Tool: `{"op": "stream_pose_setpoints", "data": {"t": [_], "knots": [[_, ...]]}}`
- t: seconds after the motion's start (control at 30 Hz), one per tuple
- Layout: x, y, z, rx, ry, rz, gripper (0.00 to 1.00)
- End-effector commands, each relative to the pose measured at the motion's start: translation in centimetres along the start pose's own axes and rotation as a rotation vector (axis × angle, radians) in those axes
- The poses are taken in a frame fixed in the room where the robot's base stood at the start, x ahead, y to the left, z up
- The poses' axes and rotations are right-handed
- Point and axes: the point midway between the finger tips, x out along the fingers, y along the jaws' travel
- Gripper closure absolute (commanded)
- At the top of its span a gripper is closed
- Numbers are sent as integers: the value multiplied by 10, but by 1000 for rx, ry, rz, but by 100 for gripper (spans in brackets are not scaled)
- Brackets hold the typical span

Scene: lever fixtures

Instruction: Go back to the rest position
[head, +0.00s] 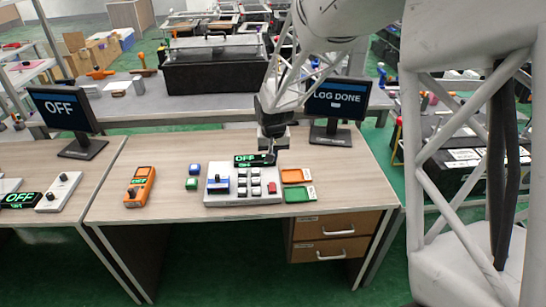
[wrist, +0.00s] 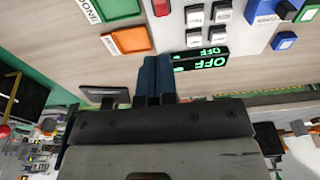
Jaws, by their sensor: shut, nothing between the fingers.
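My gripper (head: 271,157) hangs above the back right part of the control panel (head: 213,199). In the wrist view its two dark blue fingers (wrist: 157,62) are together with nothing between them. The panel carries several grey keys, a blue part on the left and a red button (head: 272,187). A small black display reading OFF in green (head: 245,161) stands at the panel's back edge, partly hidden by my gripper. It also shows in the wrist view (wrist: 205,60), just right of the fingers. I cannot tell the exact height of the fingers.
An orange tray (head: 296,175) and a green tray (head: 299,195) lie right of the panel. Two monitors read OFF (head: 61,108) and LOG DONE (head: 337,98). The desk's front left is clear.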

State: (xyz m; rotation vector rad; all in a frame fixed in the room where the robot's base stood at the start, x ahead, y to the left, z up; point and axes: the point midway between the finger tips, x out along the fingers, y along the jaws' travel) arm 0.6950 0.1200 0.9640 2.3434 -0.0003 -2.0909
Motion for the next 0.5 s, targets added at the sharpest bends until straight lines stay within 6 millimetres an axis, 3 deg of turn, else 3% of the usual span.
{"op": "stream_pose_setpoints", "data": {"t": [0.5], "knots": [[-4,2,3,1,1,0,100]]}}
